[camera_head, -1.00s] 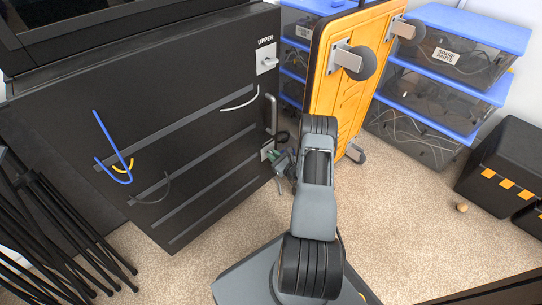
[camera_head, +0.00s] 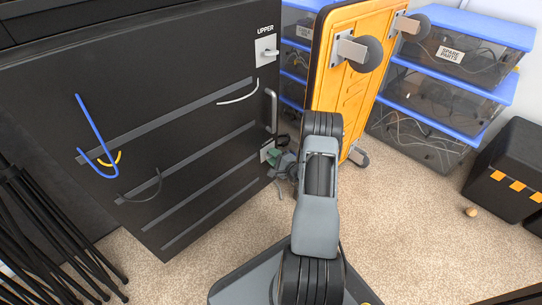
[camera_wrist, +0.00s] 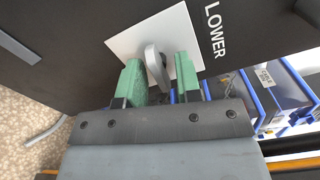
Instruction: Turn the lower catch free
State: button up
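The lower catch shows in the wrist view as a grey metal lever (camera_wrist: 154,62) on a white plate (camera_wrist: 122,43), next to the word LOWER on a black panel. My gripper (camera_wrist: 160,84) has two green finger pads, one on each side of the lever. The pads stand apart with the lever's free end between them. I cannot tell whether either pad touches it. In the head view, my gripper (camera_head: 281,164) is at the panel's lower right edge, and the lower catch's plate (camera_head: 266,150) is partly hidden by it.
The black panel (camera_head: 200,120) also carries the upper catch (camera_head: 268,51), a handle (camera_head: 271,110) and hanging cables. An orange cart (camera_head: 350,92) stands close to the right of my arm. Bins (camera_head: 425,110) stand behind it.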

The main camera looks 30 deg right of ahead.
jog(key=shift+s, duration=0.1)
jog(key=shift+s+d, duration=0.2)
jog(key=shift+s, duration=0.75)
jog(key=shift+s+d, duration=0.15)
jog(key=shift+s, duration=0.85)
jog(key=shift+s+d, duration=0.2)
jog(key=shift+s, duration=0.75)
